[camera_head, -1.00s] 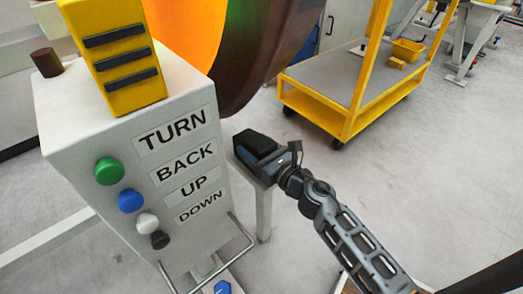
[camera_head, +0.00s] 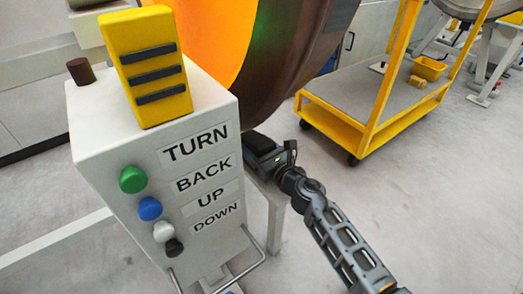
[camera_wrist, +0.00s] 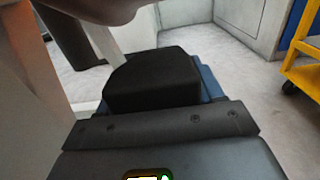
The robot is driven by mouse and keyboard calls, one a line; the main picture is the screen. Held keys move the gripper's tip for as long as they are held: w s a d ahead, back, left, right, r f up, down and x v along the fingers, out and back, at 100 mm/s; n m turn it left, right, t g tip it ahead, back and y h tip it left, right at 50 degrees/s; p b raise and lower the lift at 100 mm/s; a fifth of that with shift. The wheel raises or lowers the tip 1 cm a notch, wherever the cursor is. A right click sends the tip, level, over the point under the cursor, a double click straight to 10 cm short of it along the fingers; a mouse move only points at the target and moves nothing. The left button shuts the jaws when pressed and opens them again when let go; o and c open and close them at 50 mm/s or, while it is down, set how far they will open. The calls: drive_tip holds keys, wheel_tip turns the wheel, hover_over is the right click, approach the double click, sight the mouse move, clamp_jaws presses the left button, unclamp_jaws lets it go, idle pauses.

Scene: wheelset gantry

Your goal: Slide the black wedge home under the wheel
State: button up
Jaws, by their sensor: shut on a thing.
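The wheel (camera_head: 312,62) is a large disc with an orange face and a dark brown rim, behind the control box. The black wedge (camera_head: 258,142) is low beside the bottom of the wheel rim, partly hidden by the control box. In the wrist view the wedge (camera_wrist: 152,80) is a black block with a sloped top, just ahead of my gripper. The rim shows above it; I cannot tell whether they touch. My gripper (camera_head: 268,160) is shut on the wedge; its fingertips are mostly hidden.
A white control box (camera_head: 150,130) with buttons and a yellow block (camera_head: 146,65) on top stands close at the left of my arm. A pale post (camera_head: 275,215) stands below the wedge. A yellow cart (camera_head: 370,105) is at the back right.

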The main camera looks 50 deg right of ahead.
drive_tip(key=shift+x, duration=1.75)
drive_tip(key=o, duration=1.5)
drive_tip(key=shift+s+f, duration=0.1)
drive_tip(key=shift+v, duration=3.75)
